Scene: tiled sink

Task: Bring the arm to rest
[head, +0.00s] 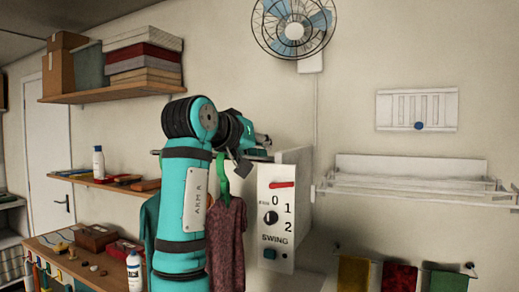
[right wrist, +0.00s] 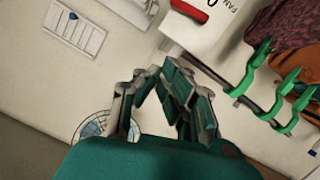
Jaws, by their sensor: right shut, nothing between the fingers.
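My right arm (head: 183,200), teal with dark joints, rises in the middle of the head view and bends over at the top. Its right gripper (head: 261,141) is small there and partly hidden by the wrist, above and in front of the white control box (head: 278,222). In the right wrist view the fingers of my right gripper (right wrist: 157,74) meet at their tips with nothing between them. The gripper is shut and empty. My left gripper is not in view.
A maroon shirt (head: 227,240) on a green hanger hangs close beside my arm. Shelves with boxes (head: 145,50) stand at the left. A fan (head: 293,30) is above, and a white rack (head: 415,180) is at the right. Green hangers (right wrist: 255,70) show in the right wrist view.

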